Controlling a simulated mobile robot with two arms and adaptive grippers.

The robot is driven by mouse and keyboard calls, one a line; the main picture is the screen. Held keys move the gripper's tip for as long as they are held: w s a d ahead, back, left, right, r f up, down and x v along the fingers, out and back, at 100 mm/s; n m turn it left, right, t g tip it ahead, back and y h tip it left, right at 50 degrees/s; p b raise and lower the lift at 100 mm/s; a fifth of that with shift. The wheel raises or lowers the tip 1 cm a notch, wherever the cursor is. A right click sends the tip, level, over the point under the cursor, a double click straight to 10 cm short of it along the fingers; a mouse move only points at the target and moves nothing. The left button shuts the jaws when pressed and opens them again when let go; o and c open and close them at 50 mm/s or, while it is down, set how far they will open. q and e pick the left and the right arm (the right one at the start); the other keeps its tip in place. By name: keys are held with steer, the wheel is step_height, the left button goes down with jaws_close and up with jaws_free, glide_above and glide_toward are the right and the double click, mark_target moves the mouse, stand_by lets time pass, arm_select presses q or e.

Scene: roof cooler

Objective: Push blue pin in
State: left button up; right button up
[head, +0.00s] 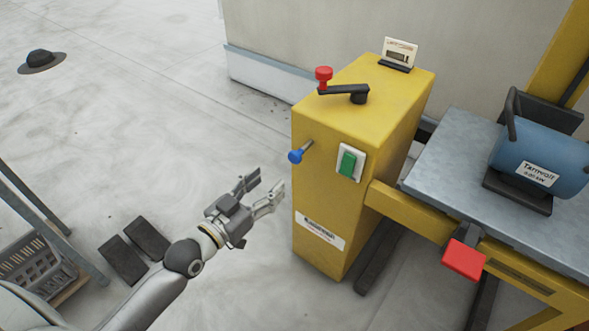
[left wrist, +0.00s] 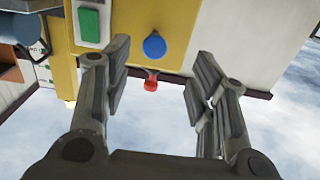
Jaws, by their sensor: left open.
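The blue pin (head: 295,156) has a round blue knob on a metal shaft that sticks out of the yellow cabinet (head: 322,215). In the left wrist view the blue knob (left wrist: 154,46) shows face-on, above and between my fingers. My left gripper (head: 268,190) is open and empty, a little below and to the left of the knob in the head view, apart from it. It also shows in the left wrist view (left wrist: 155,85) with its fingers spread. My right gripper is not in view.
A green switch (head: 347,163) sits right of the pin. A crank with a red knob (head: 323,74) is on the cabinet top. A grey table (head: 450,150) with a blue motor (head: 548,160) and a red pedal (head: 464,259) stand at right.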

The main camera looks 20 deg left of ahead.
mark_target(292, 159)
arm_select(q)
steer(key=x, duration=0.2)
steer(key=r+x, duration=0.1)
steer(key=x, duration=0.2)
steer(key=shift+w+d+r+b, duration=0.1)
steer(key=shift+w+d+b, duration=0.1)
steer(key=shift+d+b, duration=0.2)
steer(key=x, duration=0.3)
steer(key=shift+w, duration=0.3)
steer(key=shift+b+x, duration=0.35)
steer(key=shift+x, duration=0.5)
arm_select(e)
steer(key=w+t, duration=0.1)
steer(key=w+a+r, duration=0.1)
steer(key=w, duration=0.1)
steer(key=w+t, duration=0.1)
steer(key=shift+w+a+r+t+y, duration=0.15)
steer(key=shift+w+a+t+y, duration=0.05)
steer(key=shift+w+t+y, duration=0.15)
arm_select(q)
jaws_close()
